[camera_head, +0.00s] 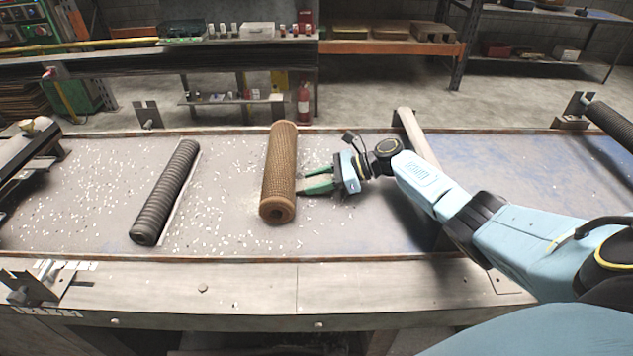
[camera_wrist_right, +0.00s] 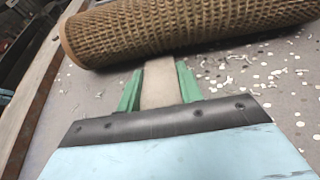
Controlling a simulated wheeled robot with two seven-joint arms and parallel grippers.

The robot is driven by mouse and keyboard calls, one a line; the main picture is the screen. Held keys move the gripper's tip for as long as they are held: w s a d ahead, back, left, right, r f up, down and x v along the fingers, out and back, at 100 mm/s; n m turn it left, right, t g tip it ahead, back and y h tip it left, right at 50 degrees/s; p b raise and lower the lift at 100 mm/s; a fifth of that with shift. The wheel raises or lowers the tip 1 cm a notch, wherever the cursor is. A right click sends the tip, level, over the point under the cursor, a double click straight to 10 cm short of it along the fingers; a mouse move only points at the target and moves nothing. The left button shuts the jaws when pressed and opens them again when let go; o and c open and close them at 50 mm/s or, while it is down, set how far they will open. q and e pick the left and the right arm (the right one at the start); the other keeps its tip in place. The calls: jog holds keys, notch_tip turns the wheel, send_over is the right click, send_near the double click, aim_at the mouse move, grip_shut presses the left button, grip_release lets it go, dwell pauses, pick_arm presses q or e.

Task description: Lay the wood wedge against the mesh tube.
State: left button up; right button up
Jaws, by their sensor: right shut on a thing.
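The mesh tube (camera_head: 278,170) is a brown, woven-looking cylinder lying on the table in the middle of the head view. It also crosses the top of the right wrist view (camera_wrist_right: 190,28). My right gripper (camera_head: 306,186) is low over the table on the tube's right side. Its green fingers (camera_wrist_right: 158,88) are shut on the wood wedge (camera_wrist_right: 160,82), a pale flat piece that points at the tube. The wedge's far end meets the tube's lower edge in the wrist view; whether it touches I cannot tell. In the head view the wedge is mostly hidden by the fingers. My left gripper is not in view.
A dark ribbed roller (camera_head: 166,192) lies to the left beside a thin pale strip. A pale bar (camera_head: 416,135) lies across the table behind my right arm. Small white chips are scattered over the grey table top (camera_head: 225,215). The table's front edge (camera_head: 200,275) is near.

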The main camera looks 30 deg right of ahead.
jog(key=shift+d, duration=0.1)
jog(key=shift+f, duration=0.1)
jog(key=o, duration=1)
jog(key=shift+d+r, duration=0.1)
jog(key=shift+r, duration=0.15)
jog(key=v, duration=1.1)
jog(key=shift+s+d, duration=0.25)
jog(key=shift+d, duration=0.05)
jog(key=shift+r, duration=0.1)
